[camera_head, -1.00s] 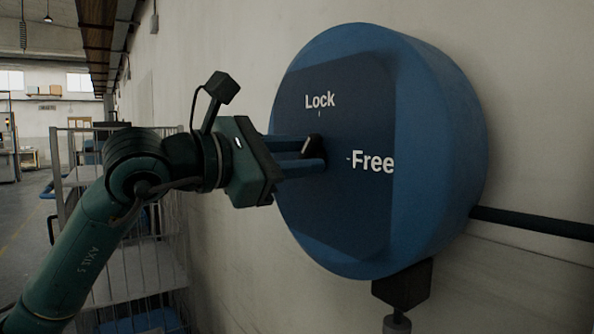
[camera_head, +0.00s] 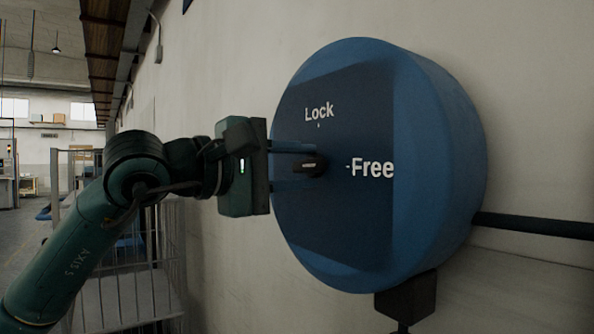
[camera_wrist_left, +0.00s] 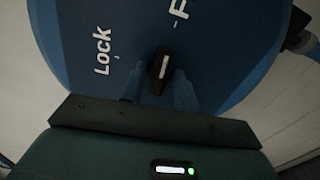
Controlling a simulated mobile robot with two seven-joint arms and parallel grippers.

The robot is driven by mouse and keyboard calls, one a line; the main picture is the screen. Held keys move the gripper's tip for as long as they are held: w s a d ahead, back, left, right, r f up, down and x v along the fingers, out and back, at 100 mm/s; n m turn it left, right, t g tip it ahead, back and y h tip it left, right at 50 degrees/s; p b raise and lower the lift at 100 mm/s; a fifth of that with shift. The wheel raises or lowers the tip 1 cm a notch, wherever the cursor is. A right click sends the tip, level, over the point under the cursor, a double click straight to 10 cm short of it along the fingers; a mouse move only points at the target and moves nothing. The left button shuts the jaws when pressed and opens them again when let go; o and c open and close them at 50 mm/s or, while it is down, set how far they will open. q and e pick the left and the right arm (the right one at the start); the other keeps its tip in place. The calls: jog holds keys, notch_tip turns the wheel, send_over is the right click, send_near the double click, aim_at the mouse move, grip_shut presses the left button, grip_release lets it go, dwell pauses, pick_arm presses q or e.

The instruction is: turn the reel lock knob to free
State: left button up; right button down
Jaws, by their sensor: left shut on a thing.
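The reel lock knob (camera_head: 309,165) is a small black bar with a pale line, on the dark blue face plate of the round blue reel housing (camera_head: 445,160). In the head view its bar lies about level, in line with the tick beside "Free" (camera_head: 372,167); "Lock" (camera_head: 319,111) is above it. My left gripper (camera_head: 318,165) is shut on the knob, its two blue fingers above and below. In the left wrist view the knob (camera_wrist_left: 160,72) sits between the fingertips, its pale line towards the "Free" tick. My right gripper is not in view.
The housing is mounted against a pale wall (camera_head: 230,60). A dark pipe (camera_head: 535,225) runs right from it and a black block (camera_head: 408,298) hangs below. A wire cage trolley (camera_head: 120,270) stands behind my left arm.

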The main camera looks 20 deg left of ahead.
pick_arm(q)
jog(key=shift+m, duration=0.5)
jog(key=o, duration=0.7)
jog(key=shift+c, duration=0.2)
jog(key=b+v, duration=0.3)
jog(key=v, duration=1)
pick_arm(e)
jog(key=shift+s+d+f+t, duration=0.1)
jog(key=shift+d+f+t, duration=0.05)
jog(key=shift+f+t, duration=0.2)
